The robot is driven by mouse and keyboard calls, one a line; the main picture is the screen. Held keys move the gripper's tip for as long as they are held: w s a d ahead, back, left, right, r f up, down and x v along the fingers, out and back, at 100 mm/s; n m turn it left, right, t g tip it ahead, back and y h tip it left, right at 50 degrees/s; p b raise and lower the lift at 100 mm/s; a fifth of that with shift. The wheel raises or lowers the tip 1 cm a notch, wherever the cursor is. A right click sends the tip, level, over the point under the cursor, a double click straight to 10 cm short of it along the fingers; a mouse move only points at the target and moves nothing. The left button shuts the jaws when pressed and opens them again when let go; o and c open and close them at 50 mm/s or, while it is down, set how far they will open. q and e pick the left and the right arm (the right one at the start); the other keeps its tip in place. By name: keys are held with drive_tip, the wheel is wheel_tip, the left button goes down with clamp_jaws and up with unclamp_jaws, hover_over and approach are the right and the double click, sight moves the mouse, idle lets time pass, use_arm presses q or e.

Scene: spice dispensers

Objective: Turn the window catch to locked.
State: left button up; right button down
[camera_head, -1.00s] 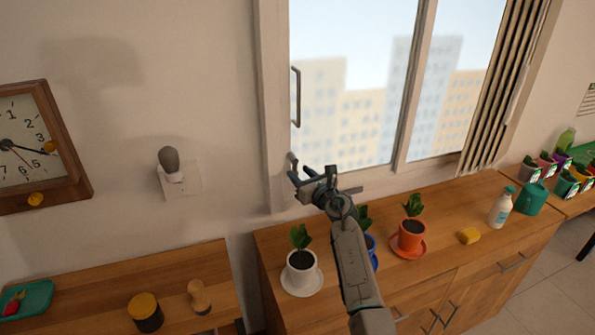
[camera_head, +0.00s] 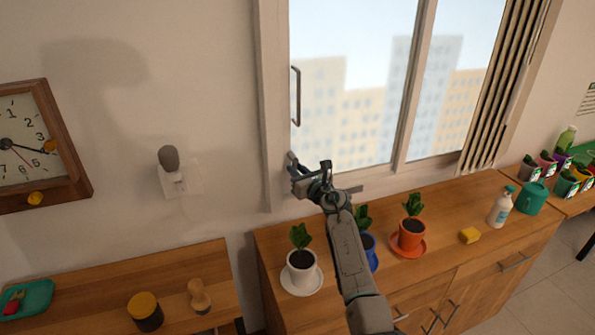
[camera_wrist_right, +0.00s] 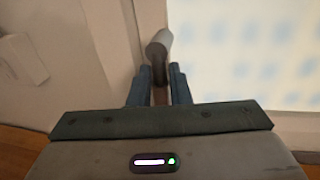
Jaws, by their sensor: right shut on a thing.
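The window catch (camera_head: 291,158) is a small grey lever on the left side of the window frame, below the tall window handle. In the right wrist view the catch (camera_wrist_right: 159,44) points up with its rounded grey end above my fingers. My right gripper (camera_head: 307,179) is at the catch, and in the right wrist view its two blue-grey fingers (camera_wrist_right: 158,82) are on either side of the catch's dark lower part, shut on it. The catch's base is partly hidden by the gripper. My left gripper is not in view.
The window (camera_head: 350,90) has a tall handle (camera_head: 296,97) above the catch. Below my right arm, a white pot (camera_head: 301,266), a blue pot (camera_head: 371,252) and an orange pot (camera_head: 411,236) stand on the wooden cabinet. A wall switch (camera_head: 180,184) is to the left.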

drive_tip(key=m, duration=0.2)
drive_tip(key=a+m, duration=0.1)
drive_tip(key=m, duration=0.1)
drive_tip(key=shift+s+t, duration=0.15)
drive_tip(key=shift+t, duration=0.25)
drive_tip(key=c, duration=1.3)
unclamp_jaws()
drive_tip(key=shift+c, duration=0.2)
drive_tip(key=shift+p, duration=0.3)
drive_tip(key=v, duration=1)
drive_tip(key=shift+s+d, duration=0.25)
drive_tip(key=shift+s, duration=0.1)
